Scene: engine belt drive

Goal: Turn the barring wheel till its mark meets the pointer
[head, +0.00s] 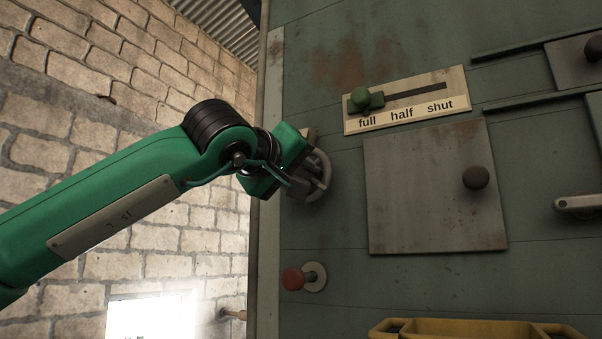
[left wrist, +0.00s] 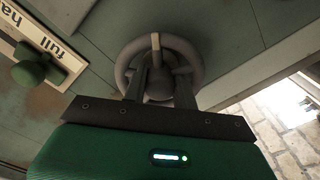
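The barring wheel (head: 322,176) is a grey handwheel at the left side of the green panel, partly hidden behind my left gripper (head: 304,186). In the left wrist view the wheel (left wrist: 197,62) is seen face on, with a pale mark (left wrist: 155,42) on the top of its rim in that picture. My left gripper (left wrist: 160,88) has its two dark fingers apart, reaching to the wheel on either side of the hub. I cannot tell whether they touch it. A small pale piece (head: 309,134) above the wheel may be the pointer. My right gripper is not in view.
A green-knobbed slider (head: 360,99) on a plate marked full, half, shut is right of the wheel, above a grey door (head: 425,215). A red button (head: 293,279) is below the wheel, a yellow tray (head: 470,327) at lower right. A brick wall (head: 90,130) stands left.

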